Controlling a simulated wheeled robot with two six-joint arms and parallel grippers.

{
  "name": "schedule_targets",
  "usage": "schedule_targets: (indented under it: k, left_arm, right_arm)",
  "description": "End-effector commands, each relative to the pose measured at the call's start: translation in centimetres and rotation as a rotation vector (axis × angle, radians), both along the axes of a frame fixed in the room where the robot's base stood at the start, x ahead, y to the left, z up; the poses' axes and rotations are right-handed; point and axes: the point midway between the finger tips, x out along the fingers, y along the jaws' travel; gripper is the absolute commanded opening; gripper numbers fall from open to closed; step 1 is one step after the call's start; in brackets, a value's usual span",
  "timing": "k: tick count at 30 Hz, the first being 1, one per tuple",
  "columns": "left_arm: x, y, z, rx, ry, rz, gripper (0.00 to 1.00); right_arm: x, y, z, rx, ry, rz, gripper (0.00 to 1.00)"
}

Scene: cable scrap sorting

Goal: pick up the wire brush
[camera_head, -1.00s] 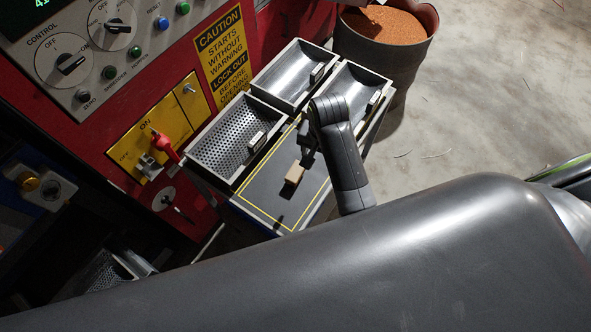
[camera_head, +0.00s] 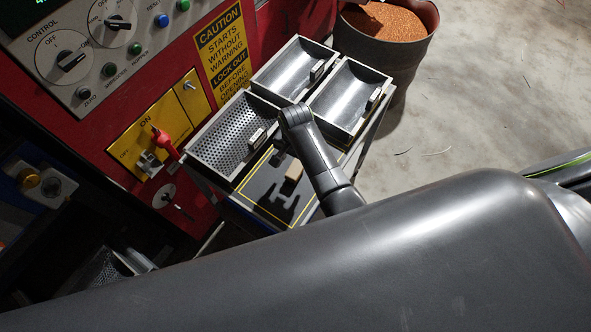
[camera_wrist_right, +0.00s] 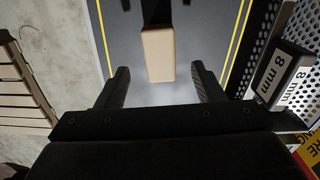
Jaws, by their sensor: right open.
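The wire brush (camera_head: 293,172) lies on the dark, yellow-lined panel of the cart top. In the head view only its pale wooden part shows clearly, partly behind my right arm. In the right wrist view its wooden end (camera_wrist_right: 158,55) points toward my gripper, and a dark part runs out at the top edge. My right gripper (camera_head: 281,157) is open and empty above the panel. In the wrist view its two fingers (camera_wrist_right: 160,84) stand on either side of the wooden end, apart from it. My left gripper is not in view.
A perforated tray (camera_head: 196,150) borders the panel, with an 8 mm label block (camera_wrist_right: 279,75) close to my right gripper. Two smooth trays (camera_head: 262,83) (camera_head: 326,105) stand behind. A red machine with controls (camera_head: 135,70) is at left, a barrel of copper granules (camera_head: 388,62) behind.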

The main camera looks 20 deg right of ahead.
Motion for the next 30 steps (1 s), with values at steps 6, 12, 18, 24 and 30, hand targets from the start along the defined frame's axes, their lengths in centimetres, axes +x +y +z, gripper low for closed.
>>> schedule_targets:
  k: [6,12,18,24,30]
  left_arm:
    - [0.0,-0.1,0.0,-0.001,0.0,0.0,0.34]
    - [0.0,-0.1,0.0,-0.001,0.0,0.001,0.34]
    - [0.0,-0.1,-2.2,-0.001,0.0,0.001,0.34]
    - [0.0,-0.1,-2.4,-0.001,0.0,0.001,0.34]
    - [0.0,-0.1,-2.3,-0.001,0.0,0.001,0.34]
  right_arm:
    - [0.0,0.0,-1.0,-0.001,0.001,0.0,0.62]
    - [-0.1,-0.1,-3.7,-0.001,0.004,0.001,0.62]
    - [0.0,0.0,-6.1,0.001,-0.001,0.0,0.62]
    - [0.0,0.0,-6.3,0.0,-0.001,0.0,0.62]
    - [0.0,0.0,-6.3,0.0,-0.001,0.0,0.57]
